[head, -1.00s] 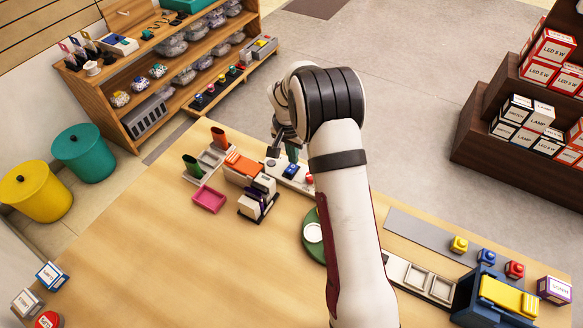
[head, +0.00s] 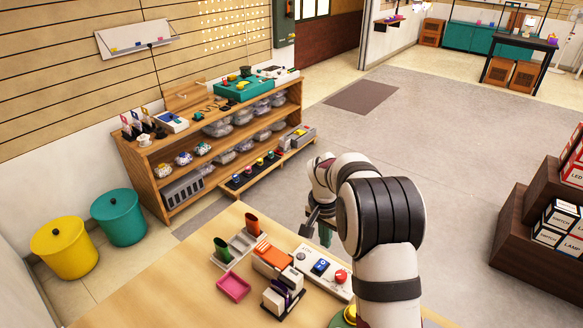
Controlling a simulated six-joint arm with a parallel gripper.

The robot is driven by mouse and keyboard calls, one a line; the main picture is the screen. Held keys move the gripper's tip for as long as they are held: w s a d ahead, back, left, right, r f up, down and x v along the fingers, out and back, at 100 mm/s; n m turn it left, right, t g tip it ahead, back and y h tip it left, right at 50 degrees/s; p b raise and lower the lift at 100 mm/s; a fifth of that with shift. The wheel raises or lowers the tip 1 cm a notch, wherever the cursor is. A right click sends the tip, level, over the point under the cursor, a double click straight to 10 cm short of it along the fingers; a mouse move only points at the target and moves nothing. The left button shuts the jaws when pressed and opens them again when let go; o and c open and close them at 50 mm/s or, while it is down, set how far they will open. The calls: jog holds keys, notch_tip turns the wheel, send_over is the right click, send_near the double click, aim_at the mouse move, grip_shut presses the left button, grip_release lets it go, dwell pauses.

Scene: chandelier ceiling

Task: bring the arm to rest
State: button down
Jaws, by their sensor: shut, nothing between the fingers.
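My white arm (head: 388,262) with black joint bands rises from the lower edge, right of centre, and bends over toward the far edge of the wooden table. My gripper (head: 313,222) shows as a dark piece below the white wrist, partly hidden behind the arm. It is shut and holds nothing. It hangs beyond the white panel with a blue and a red knob (head: 324,270), apart from the things on the table.
A wooden shelf (head: 155,178) stands behind, lamp boxes on dark steps (head: 513,225) at right. Open floor lies between.

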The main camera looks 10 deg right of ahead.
jog(key=s+a+r+n+y, duration=0.15)
jog(key=s+r, duration=0.25)
jog(key=s, duration=0.4)
jog(key=s+a+r+g, duration=0.1)
jog(key=s+a+r, duration=0.25)
jog(key=s, duration=0.45)
jog(key=s+a+r+n+y, duration=0.1)
jog(key=s+r, duration=0.4)
jog(key=s, duration=0.3)
jog(key=s+a+f, duration=0.1)
jog(key=s+a, duration=0.1)
jog(key=s, duration=1)
jog(key=shift+a+f+n, duration=0.35)
jog(key=shift+f+n, duration=0.05)
jog(key=shift+n, duration=0.05)
jog(key=c, duration=1.6)
grip_release()
jog(key=shift+w+y, duration=0.1)
jog(key=shift+y, duration=0.15)
